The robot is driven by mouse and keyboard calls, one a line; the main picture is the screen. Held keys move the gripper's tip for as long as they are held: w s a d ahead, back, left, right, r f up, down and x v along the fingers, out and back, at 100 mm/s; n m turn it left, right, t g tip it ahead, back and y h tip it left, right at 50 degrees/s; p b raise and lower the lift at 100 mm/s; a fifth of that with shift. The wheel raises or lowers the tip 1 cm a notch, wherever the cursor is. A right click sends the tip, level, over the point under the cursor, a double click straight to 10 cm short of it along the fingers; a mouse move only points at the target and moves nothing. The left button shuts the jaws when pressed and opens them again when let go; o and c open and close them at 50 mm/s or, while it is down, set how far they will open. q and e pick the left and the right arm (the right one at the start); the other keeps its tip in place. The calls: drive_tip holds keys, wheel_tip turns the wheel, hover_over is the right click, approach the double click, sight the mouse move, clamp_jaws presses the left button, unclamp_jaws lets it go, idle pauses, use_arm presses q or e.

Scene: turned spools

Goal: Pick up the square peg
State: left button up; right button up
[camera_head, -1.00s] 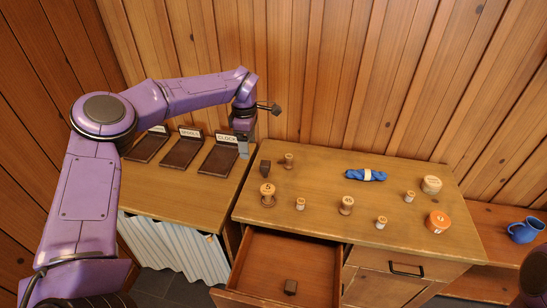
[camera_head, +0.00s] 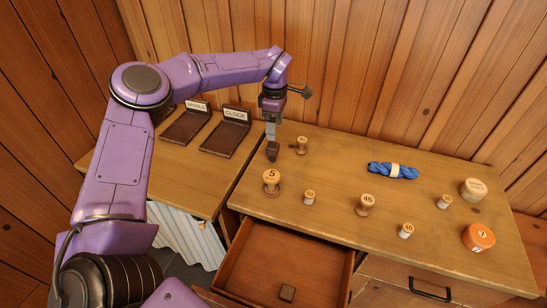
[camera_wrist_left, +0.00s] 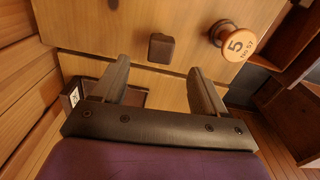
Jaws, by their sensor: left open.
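A dark brown square peg (camera_head: 272,152) stands on the wooden cabinet top near its left back edge. In the left wrist view the square peg (camera_wrist_left: 161,47) lies beyond the fingertips, roughly in line with the gap between them. My left gripper (camera_head: 271,139) is just above the peg in the head view, partly covering it. Its two fingers (camera_wrist_left: 158,80) are apart with nothing between them. My right gripper is out of view.
A spool marked 5 (camera_head: 271,180) stands close to the peg, and another spool (camera_head: 302,145) is to its right. Several more spools, blue rope (camera_head: 392,170) and an orange-topped tin (camera_head: 478,237) are farther right. Labelled dark trays (camera_head: 222,139) stand on the left table. The drawer (camera_head: 262,262) is pulled out.

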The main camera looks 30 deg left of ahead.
sight(273, 145)
use_arm(q)
drive_tip(key=f+p, duration=0.1)
drive_tip(key=f, duration=0.2)
drive_tip(key=f+p, duration=0.1)
drive_tip(key=f, duration=0.2)
drive_tip(key=f+p, duration=0.2)
drive_tip(key=f, duration=0.2)
drive_tip(key=shift+s+a+f, duration=0.1)
drive_tip(key=shift+s+a, duration=0.1)
drive_tip(key=shift+a, duration=0.05)
drive_tip(key=shift+f, duration=0.35)
drive_tip(key=c, duration=1)
drive_tip(key=shift+r, duration=0.15)
drive_tip(key=shift+c, duration=0.2)
